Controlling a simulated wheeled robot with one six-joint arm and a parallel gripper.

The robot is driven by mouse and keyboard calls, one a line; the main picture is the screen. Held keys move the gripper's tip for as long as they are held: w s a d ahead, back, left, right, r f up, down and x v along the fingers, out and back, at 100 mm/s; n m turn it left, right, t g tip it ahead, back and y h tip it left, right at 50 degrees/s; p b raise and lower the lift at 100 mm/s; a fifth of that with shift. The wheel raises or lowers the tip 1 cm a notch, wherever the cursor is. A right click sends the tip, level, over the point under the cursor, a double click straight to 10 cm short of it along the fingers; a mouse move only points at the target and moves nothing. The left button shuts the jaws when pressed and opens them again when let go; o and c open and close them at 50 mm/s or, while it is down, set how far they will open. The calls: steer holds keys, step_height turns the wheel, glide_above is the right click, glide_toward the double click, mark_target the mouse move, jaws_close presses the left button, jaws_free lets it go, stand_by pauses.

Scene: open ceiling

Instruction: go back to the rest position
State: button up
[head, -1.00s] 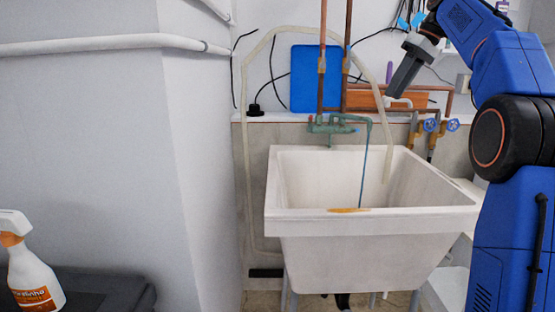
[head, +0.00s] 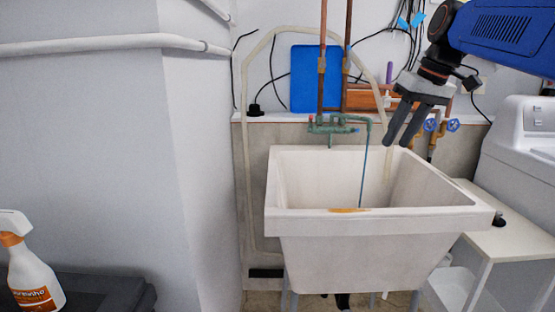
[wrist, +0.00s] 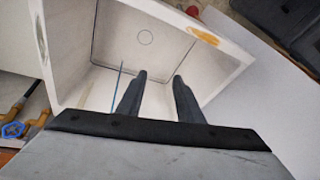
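My gripper (head: 401,139) hangs over the back right of the white sink (head: 375,222) in the head view, its fingers pointing down. In the wrist view my gripper (wrist: 159,82) shows two dark fingers with a clear gap between them and nothing held. The sink basin (wrist: 115,40) lies below and beyond the fingers.
A green tap (head: 333,125) and copper pipes stand behind the sink. A blue board (head: 306,78) leans on the wall. A white bench (head: 515,232) and a white washing machine (head: 525,135) are at the right. A spray bottle (head: 33,275) stands on a dark surface at lower left.

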steer(key=s+f+m+h, duration=0.1)
steer(key=s+f, duration=1.2)
steer(key=f, duration=0.2)
steer(key=s+f+m+t+h, duration=0.1)
steer(key=s+f+m, duration=0.1)
steer(key=s+f, duration=1.1)
step_height(320, 180, down, 2)
steer(key=shift+a+f+t, duration=0.25)
steer(key=shift+t, duration=0.05)
